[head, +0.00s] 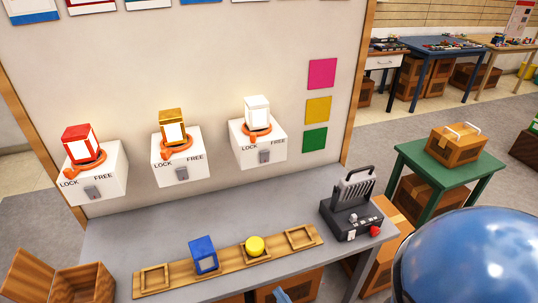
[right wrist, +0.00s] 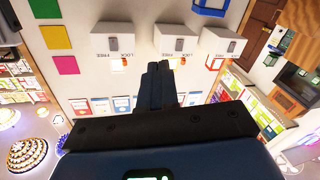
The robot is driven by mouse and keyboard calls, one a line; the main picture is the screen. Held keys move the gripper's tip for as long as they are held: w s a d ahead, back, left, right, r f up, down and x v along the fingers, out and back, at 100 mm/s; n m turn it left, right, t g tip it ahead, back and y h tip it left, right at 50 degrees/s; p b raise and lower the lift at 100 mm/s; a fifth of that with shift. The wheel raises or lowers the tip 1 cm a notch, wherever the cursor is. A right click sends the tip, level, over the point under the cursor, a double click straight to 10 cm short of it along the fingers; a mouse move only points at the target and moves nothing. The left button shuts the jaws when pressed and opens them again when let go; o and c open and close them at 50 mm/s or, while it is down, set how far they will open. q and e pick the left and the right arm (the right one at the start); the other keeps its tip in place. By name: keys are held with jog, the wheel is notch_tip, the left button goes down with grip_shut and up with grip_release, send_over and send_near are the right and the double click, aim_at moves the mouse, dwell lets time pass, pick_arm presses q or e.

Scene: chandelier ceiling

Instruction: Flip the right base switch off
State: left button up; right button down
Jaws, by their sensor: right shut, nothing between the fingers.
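The right base (head: 244,152) is a white box on the panel, carrying a white lantern (head: 257,108) that looks bright, on an orange ring. Its grey switch (head: 264,156) is on the front face; its position is too small to tell. In the right wrist view, which is upside down, the right base's switch (right wrist: 110,42) is left of my fingers. My right gripper (right wrist: 161,66) is shut and empty. My left gripper is not in view.
The middle base holds a gold lantern (head: 172,122) and the left base a red lantern (head: 80,144). On the grey table (head: 120,235) are a wooden tray (head: 180,278) with a blue lantern (head: 204,254) and yellow ball (head: 255,246), and a black device (head: 352,214). Coloured squares (head: 318,109) hang right.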

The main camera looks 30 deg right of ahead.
jog(key=w+d+r+n+h+p, duration=0.2)
jog(key=w+d+r+n+p, duration=0.3)
jog(key=w, duration=0.4)
jog(key=w+d+r+n+h+p, duration=0.2)
jog(key=w+d+r+n+p, duration=0.4)
jog(key=w+d, duration=0.3)
jog(key=shift+w+n+t+p, duration=0.35)
jog(key=shift+n+p, duration=0.2)
jog(key=shift+n, duration=0.25)
jog(key=shift+w+a, duration=0.1)
jog(key=p, duration=0.1)
send_near(266, 154)
jog(key=x, duration=0.7)
